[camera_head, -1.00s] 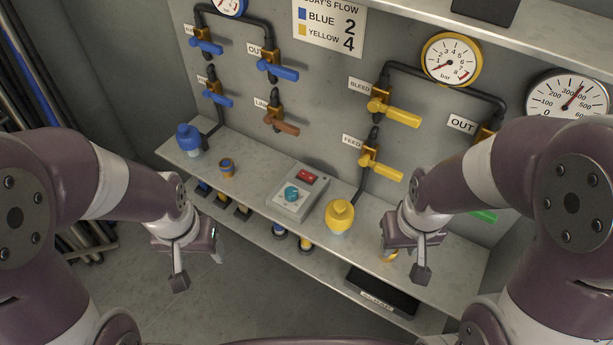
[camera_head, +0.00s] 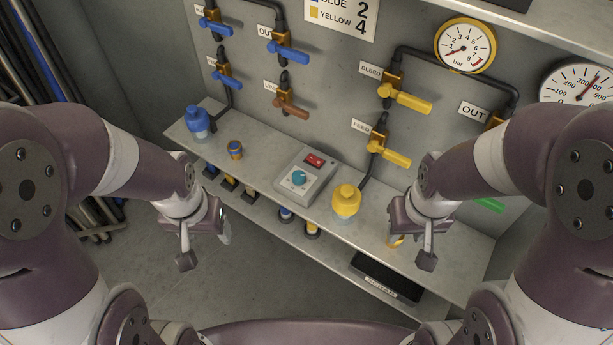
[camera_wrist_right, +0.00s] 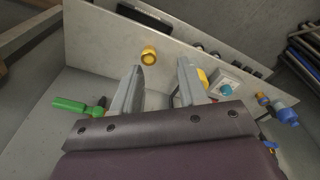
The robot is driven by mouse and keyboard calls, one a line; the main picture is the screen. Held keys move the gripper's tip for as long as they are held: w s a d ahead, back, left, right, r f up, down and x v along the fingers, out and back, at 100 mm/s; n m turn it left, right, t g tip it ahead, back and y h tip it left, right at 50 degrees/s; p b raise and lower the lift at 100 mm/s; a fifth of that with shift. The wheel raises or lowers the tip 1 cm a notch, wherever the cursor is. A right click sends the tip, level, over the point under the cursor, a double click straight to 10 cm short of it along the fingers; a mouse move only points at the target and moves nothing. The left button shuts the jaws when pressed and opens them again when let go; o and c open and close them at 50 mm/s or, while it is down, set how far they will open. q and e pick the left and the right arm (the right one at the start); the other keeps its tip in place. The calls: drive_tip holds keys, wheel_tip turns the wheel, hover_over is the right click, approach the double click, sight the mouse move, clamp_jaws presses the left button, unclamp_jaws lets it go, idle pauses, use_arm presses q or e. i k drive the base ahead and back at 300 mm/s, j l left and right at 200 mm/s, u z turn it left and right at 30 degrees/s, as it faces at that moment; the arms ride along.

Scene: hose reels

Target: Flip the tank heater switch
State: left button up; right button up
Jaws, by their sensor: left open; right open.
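A grey control box (camera_head: 320,183) sits on the shelf below the wall panel. No heater label is readable, and the rocker's position is too small to tell. The box (camera_wrist_right: 238,81) also shows in the right wrist view, right of the fingers. My left gripper (camera_head: 205,245) is open and empty, left of the box and in front of the shelf. My right gripper (camera_head: 412,245) is open and empty, right of the box, near the shelf's front edge.
A yellow bottle (camera_head: 346,202) stands just right of the box. Yellow valve handles (camera_head: 404,99) jut from the wall. A dark tray (camera_head: 385,277) lies below the shelf.

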sight(312, 158)
drive_tip(key=i+j, duration=0.2)
drive_tip(key=j, duration=0.15)
drive_tip(key=i+j, duration=0.2)
drive_tip(key=j, duration=0.15)
drive_tip(key=i+j, duration=0.15)
drive_tip(key=j, duration=0.15)
drive_tip(key=i+j, duration=0.2)
drive_tip(key=j, duration=0.15)
drive_tip(key=z, duration=0.05)
